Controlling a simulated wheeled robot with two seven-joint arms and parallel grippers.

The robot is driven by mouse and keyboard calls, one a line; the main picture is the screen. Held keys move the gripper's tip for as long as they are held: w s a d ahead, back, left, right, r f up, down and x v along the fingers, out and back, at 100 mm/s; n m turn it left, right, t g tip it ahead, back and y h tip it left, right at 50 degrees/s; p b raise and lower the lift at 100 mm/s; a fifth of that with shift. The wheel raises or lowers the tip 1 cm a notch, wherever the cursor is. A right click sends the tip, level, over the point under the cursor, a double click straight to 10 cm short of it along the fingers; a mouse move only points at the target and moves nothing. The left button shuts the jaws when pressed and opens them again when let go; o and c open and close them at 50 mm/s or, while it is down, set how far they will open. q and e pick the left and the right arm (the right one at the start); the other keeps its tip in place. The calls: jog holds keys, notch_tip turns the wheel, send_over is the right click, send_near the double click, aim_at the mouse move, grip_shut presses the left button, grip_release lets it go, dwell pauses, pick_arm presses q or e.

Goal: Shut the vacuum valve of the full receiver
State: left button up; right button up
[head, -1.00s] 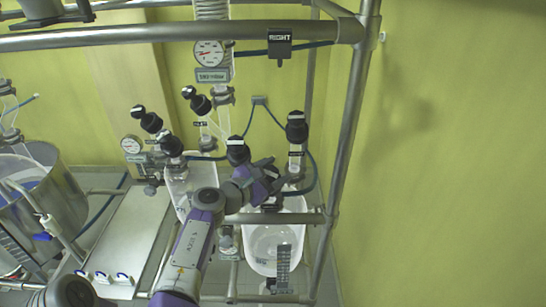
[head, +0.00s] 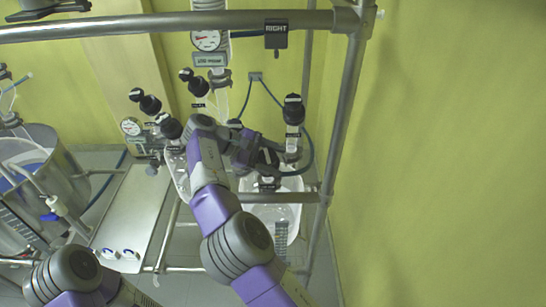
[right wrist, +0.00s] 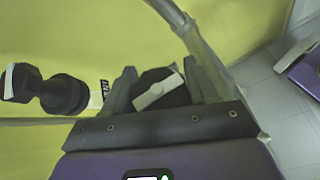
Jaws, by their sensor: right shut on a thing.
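My right gripper (head: 256,156) is in front of the right glass receiver's upper fittings. In the right wrist view its two fingers (right wrist: 160,78) are closed around a black valve knob (right wrist: 172,96) with a pale bar across its top. In the head view my gripper and arm mostly hide this knob. The right receiver (head: 275,214) is a clear vessel below the gripper. The left receiver (head: 177,170) is partly hidden behind my right arm. I cannot tell the liquid level in either. My left gripper is out of view.
Another black-capped valve (head: 293,110) stands just right of the gripper, with a blue hose beside it. More black knobs (head: 171,128) are to the left. A steel vessel (head: 50,150) stands left.

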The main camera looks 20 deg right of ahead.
jog(key=shift+m+g+y, duration=0.7)
jog(key=shift+m, duration=0.2)
jog(key=shift+s+a, duration=0.1)
jog(key=o, duration=1)
jog(key=shift+c, duration=0.2)
